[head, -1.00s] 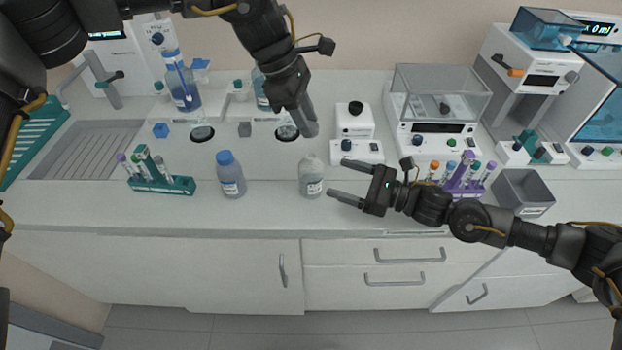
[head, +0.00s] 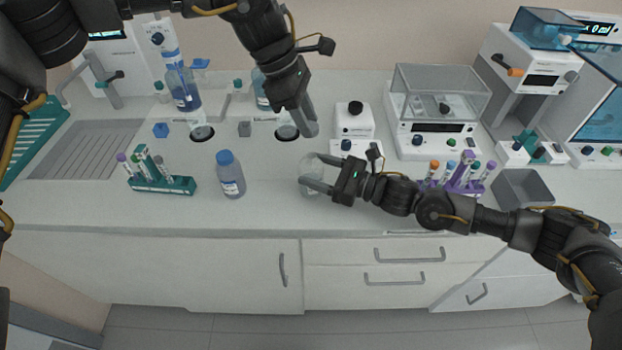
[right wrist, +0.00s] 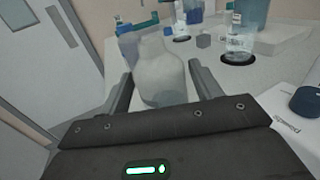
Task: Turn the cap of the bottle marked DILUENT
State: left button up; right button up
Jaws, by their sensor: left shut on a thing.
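A clear, colourless bottle (head: 309,173) stands upright on the bench, with no coloured cap showing on its neck. It also shows in the right wrist view (right wrist: 162,75). My right gripper (head: 312,169) is open, with one finger on each side of this bottle and gaps showing in the wrist view. A blue-capped bottle (head: 231,178) with a white label stands to its left. Neither label can be read, so I cannot tell which is DILUENT. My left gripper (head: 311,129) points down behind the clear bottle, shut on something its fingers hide.
A green tube rack (head: 165,185) stands left and a purple tube rack (head: 462,186) right, beside a grey bin (head: 524,188). A balance (head: 437,138) and a small white device (head: 354,120) are behind. The front bench strip between the two bottles is clear.

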jog(key=c, duration=1.1)
pick_arm(q)
send_over(313, 156)
jog(key=a, duration=0.1)
jog(key=shift+w+a+f, duration=0.1)
jog(key=shift+w+f, duration=0.05)
jog(key=shift+f, duration=2.25)
jog(key=shift+f, duration=0.9)
jog(key=shift+f, duration=0.55)
